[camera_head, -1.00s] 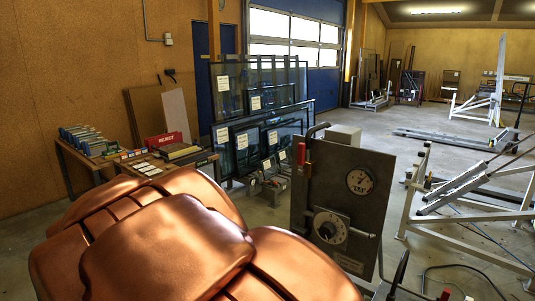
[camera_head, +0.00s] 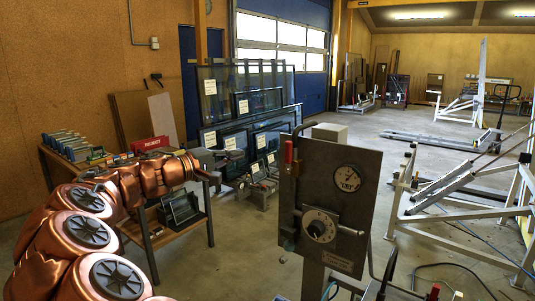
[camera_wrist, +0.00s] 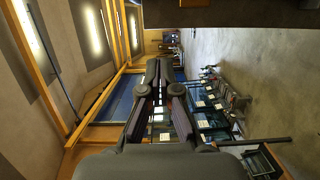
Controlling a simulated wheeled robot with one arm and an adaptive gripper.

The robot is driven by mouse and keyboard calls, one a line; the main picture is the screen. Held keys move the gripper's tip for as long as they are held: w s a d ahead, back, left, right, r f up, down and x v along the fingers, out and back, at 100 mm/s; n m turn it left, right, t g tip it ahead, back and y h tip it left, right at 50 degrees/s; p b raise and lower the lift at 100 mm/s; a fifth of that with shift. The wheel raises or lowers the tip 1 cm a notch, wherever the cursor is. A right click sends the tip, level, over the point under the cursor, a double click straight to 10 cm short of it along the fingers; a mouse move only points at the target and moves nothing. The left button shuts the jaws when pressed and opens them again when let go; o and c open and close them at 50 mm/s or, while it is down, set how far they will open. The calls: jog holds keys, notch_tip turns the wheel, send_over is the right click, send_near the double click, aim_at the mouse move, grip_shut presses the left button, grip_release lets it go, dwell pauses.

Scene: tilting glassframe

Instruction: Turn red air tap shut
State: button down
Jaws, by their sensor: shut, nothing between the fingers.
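The red air tap (camera_head: 289,152) is a small red upright handle at the upper left edge of a grey control panel (camera_head: 350,185). A black pipe curves up beside it. The panel also carries a round gauge (camera_head: 348,178) and a dial knob (camera_head: 318,228). My gripper (camera_head: 211,177) is at the end of my copper arm, left of the panel and apart from the tap. In the wrist view its dark fingers (camera_wrist: 159,72) are shut and empty. The tap cannot be made out in the wrist view.
A low wooden table (camera_head: 137,228) with tools and a red box (camera_head: 151,143) stands under and behind my arm. Framed glass panes (camera_head: 222,105) lean behind. A white metal frame (camera_head: 420,222) stands right of the panel. A gap separates my gripper from the panel.

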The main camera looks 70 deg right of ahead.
aim_at(289, 157)
jog(key=s+d+p, duration=0.3)
jog(key=s+d, duration=0.5)
jog(key=shift+s, duration=0.15)
dwell(0.4)
